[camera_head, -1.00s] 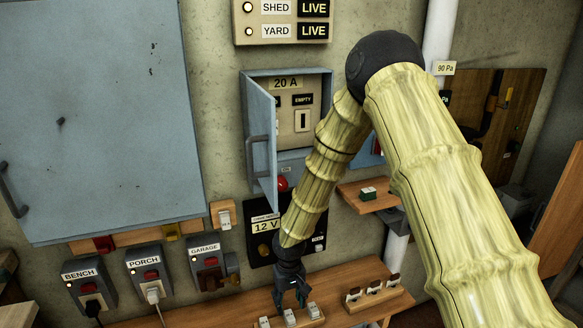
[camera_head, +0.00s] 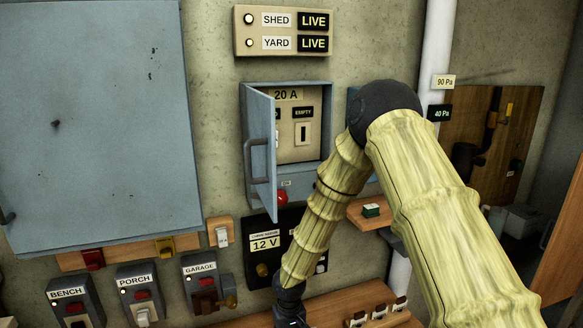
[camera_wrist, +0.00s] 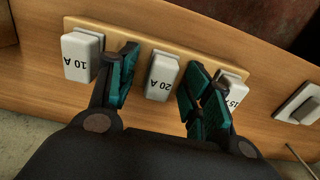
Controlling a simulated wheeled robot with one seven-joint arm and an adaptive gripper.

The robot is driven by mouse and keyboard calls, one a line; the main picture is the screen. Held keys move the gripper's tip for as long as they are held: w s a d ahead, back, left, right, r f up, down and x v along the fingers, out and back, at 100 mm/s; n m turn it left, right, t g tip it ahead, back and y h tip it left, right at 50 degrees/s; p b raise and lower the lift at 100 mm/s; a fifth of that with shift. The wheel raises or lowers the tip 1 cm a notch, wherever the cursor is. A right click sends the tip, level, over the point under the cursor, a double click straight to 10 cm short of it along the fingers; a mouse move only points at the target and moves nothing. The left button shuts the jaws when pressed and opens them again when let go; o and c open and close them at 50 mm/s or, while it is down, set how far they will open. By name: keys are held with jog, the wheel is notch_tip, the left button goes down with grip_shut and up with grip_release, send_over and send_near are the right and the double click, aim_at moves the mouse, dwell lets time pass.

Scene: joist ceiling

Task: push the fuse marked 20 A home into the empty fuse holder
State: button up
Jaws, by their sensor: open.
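The white fuse marked 20 A (camera_wrist: 162,77) stands in a wooden rack (camera_wrist: 135,38), between fuses marked 10 A (camera_wrist: 81,56) and 15 A (camera_wrist: 231,86). My gripper (camera_wrist: 160,88) is open, with one teal finger on each side of the 20 A fuse. Gaps show between the fingers and that fuse. In the head view only the top of my gripper shows at the bottom edge; its fingers are out of frame. The empty fuse holder (camera_head: 302,133), labelled EMPTY under a 20 A sign, sits in the open grey-blue fuse box (camera_head: 325,115).
The box door (camera_head: 261,150) hangs open to the left. A second rack with several small pieces (camera_head: 378,314) stands on the bench to the right. A small shelf (camera_head: 366,214) juts from the wall.

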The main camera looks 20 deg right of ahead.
grip_shut()
jog(key=shift+r+p, duration=2.6)
jog(key=shift+r, duration=0.6)
